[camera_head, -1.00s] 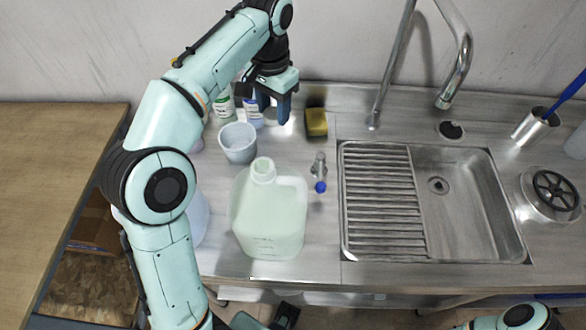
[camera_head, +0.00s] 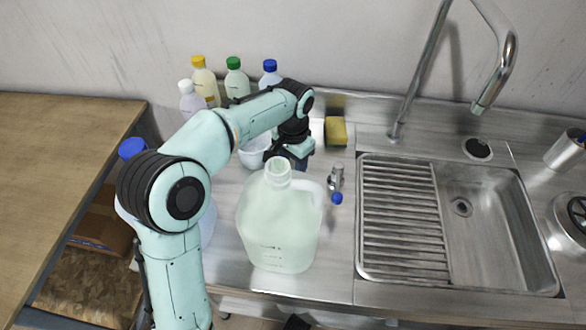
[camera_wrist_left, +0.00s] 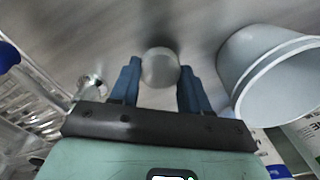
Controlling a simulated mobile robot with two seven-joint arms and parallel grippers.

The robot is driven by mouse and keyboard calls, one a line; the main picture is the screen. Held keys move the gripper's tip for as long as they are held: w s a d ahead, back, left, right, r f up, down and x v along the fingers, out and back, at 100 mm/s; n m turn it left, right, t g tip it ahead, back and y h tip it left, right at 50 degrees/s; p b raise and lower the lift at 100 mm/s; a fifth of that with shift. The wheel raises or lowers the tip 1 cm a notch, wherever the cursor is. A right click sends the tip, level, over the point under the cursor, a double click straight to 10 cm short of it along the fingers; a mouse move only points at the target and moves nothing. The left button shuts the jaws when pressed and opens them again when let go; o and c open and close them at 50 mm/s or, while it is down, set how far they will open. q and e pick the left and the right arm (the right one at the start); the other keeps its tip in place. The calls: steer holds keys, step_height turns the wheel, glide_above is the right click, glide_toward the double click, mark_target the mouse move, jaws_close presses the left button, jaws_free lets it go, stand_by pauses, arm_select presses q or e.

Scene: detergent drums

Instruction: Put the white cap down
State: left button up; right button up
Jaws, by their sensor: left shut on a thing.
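My left gripper (camera_head: 292,160) is low over the counter, behind the mouth of the pale green drum (camera_head: 275,230). In the left wrist view its two blue fingers (camera_wrist_left: 160,85) are shut on the round, whitish cap (camera_wrist_left: 160,68). The cap is hidden by the gripper in the head view. The steel counter is close beneath the cap; I cannot tell whether they touch. The drum stands upright with its mouth open. My right gripper is not seen.
A white cup (camera_head: 255,152) stands close beside the left gripper. Several capped bottles (camera_head: 236,80) stand behind my arm. A yellow sponge (camera_head: 335,131), a small metal tap with a blue end (camera_head: 336,180) and the sink (camera_head: 465,225) are to the right.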

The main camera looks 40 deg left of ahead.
mark_target(293, 166)
arm_select(q)
steer(key=shift+f, duration=1.1)
steer(key=shift+f, duration=0.1)
steer(key=o, duration=1)
step_height(293, 166, up, 12)
steer(key=p, duration=0.2)
steer(key=shift+p, duration=0.3)
steer(key=shift+d, duration=0.1)
